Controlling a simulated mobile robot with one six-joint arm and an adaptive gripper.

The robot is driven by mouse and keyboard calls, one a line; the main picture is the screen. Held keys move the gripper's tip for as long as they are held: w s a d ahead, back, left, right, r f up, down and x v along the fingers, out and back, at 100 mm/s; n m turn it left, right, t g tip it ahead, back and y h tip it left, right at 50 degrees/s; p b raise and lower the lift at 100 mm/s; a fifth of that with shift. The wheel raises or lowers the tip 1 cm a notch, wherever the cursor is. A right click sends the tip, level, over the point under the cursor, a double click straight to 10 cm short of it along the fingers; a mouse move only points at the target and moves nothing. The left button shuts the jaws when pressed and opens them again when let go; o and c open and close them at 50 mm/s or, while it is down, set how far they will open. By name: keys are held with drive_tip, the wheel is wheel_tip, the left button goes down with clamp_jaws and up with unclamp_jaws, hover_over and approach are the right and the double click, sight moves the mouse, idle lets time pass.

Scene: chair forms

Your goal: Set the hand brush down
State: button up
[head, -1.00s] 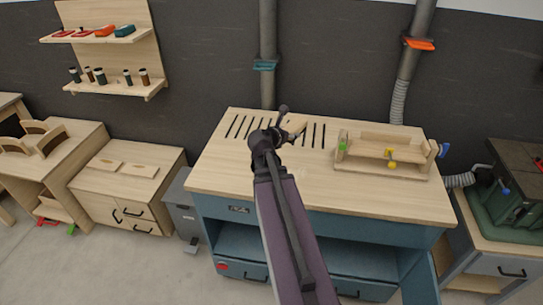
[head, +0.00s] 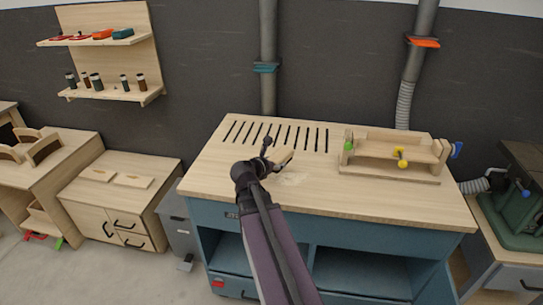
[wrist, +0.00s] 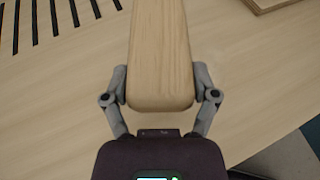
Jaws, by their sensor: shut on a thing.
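The hand brush shows in the wrist view as a pale wooden handle (wrist: 160,60) running up out of the top of the picture; its bristles are not in view. My gripper (wrist: 160,82) is shut on the handle, one grey finger on each side. In the head view my gripper (head: 270,160) is over the left middle part of the workbench top (head: 340,195), in front of the slots, with a small part of the brush (head: 284,158) showing beside it. I cannot tell whether the brush touches the bench top.
Dark slots (head: 275,135) run along the back of the bench top. A wooden jig (head: 395,155) with green and yellow knobs stands at the right. The front right of the top is clear. A grey duct pipe (head: 268,60) rises behind.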

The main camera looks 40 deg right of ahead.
idle(0.3)
drive_tip(key=b, duration=0.1)
hover_over(266, 155)
drive_tip(key=s, duration=0.1)
drive_tip(key=shift+s+a+f, duration=0.2)
drive_tip(key=shift+a+f, duration=0.15)
drive_tip(key=shift+f, duration=0.3)
drive_tip(key=shift+w+d, duration=0.2)
drive_tip(key=shift+w, duration=0.2)
drive_tip(key=shift+w+d+f+b, duration=0.15)
drive_tip(key=shift+w+f+b, duration=0.15)
drive_tip(key=shift+b, duration=0.1)
drive_tip(key=shift+s+f+b, duration=0.1)
drive_tip(key=shift+f+b, duration=1.45)
drive_tip(key=shift+b, duration=0.05)
drive_tip(key=shift+f, duration=0.1)
drive_tip(key=o, duration=1.1)
